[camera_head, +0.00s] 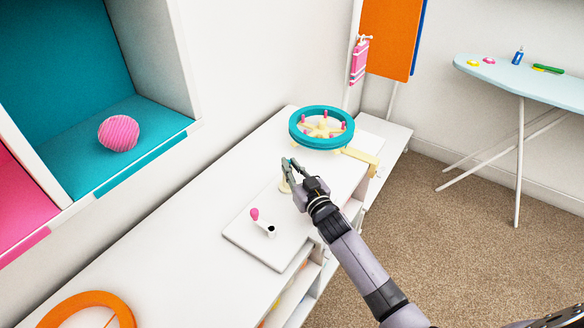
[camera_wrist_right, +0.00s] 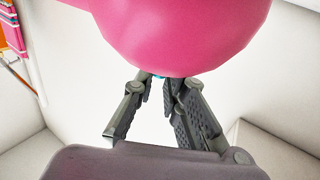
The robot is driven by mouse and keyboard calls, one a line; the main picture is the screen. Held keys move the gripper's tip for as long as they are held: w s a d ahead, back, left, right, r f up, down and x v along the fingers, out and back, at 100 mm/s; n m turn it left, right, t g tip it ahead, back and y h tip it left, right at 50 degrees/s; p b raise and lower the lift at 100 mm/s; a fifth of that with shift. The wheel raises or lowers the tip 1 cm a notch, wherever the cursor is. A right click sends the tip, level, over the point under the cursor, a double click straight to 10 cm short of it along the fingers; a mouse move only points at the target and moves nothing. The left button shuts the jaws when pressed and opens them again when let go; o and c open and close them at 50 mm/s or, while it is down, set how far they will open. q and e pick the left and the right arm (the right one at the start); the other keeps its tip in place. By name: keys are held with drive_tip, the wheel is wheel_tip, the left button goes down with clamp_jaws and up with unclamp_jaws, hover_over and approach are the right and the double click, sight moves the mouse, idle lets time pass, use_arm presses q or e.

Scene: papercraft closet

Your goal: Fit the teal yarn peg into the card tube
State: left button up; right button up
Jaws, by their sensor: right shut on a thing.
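A pink-headed peg (camera_head: 254,214) stands beside the tube. My left gripper is not in view.
The pale board (camera_head: 250,242) lies near the cabinet edge. A cream piece (camera_head: 284,186) is just below my gripper. A teal ring with pink pegs (camera_head: 322,127) stands behind. A large pink shape (camera_wrist_right: 185,30) fills the wrist view's top.

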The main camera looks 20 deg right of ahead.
drive_tip(key=o, duration=0.4)
drive_tip(key=shift+f, duration=0.25)
drive_tip(key=o, duration=0.4)
drive_tip(key=shift+d+f, duration=0.1)
drive_tip(key=shift+f, duration=0.05)
drive_tip(key=shift+s, duration=0.1)
drive_tip(key=shift+f, duration=0.1)
drive_tip(key=shift+s+f, duration=0.15)
drive_tip(key=shift+s, duration=0.5)
drive_tip(key=s, duration=0.4)
drive_tip(key=s+d+r, duration=0.1)
drive_tip(key=s, duration=0.1)
drive_tip(key=shift+s, duration=0.25)
